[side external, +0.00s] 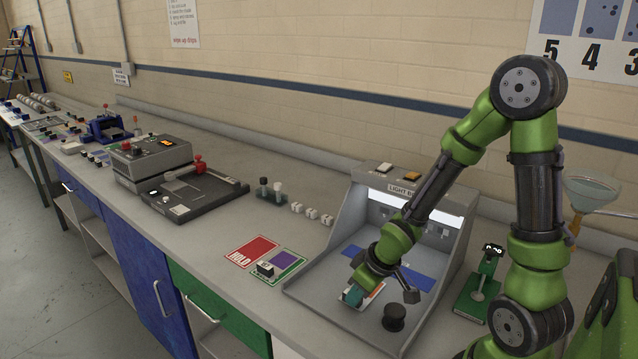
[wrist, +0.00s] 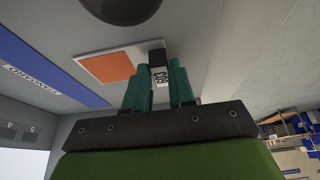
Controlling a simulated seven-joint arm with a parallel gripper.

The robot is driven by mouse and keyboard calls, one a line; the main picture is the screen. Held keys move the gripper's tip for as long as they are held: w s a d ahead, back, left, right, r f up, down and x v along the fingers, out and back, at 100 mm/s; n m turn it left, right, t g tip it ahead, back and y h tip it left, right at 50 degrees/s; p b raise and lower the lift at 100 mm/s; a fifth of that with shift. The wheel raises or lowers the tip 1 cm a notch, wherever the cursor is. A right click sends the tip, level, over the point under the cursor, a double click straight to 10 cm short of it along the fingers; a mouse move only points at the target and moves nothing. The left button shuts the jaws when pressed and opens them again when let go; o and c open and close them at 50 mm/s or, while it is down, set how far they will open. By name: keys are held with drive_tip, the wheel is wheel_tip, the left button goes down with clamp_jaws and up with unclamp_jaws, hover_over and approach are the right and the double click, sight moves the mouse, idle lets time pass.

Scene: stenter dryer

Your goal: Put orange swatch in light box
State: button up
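The orange swatch (wrist: 108,68) is a white-bordered card with a black block handle, labelled 603, at one end. In the side view its orange and white edge (side external: 376,290) shows inside the light box (side external: 322,287), low over the grey floor. I cannot tell whether it touches the floor. My gripper (wrist: 160,76) has its teal fingers on both sides of the handle, with no clear gap. In the side view my gripper (side external: 353,295) points down inside the box's open front and hides part of the card.
A black round knob-like piece (side external: 394,318) stands beside the card. A blue strip (wrist: 40,75) lies further back in the box. Red HOLD (side external: 251,252) and green-bordered cards (side external: 287,261) lie left of the box. A green gauge stand (side external: 480,288) is to its right.

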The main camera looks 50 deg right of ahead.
drive_tip(key=o, duration=0.4)
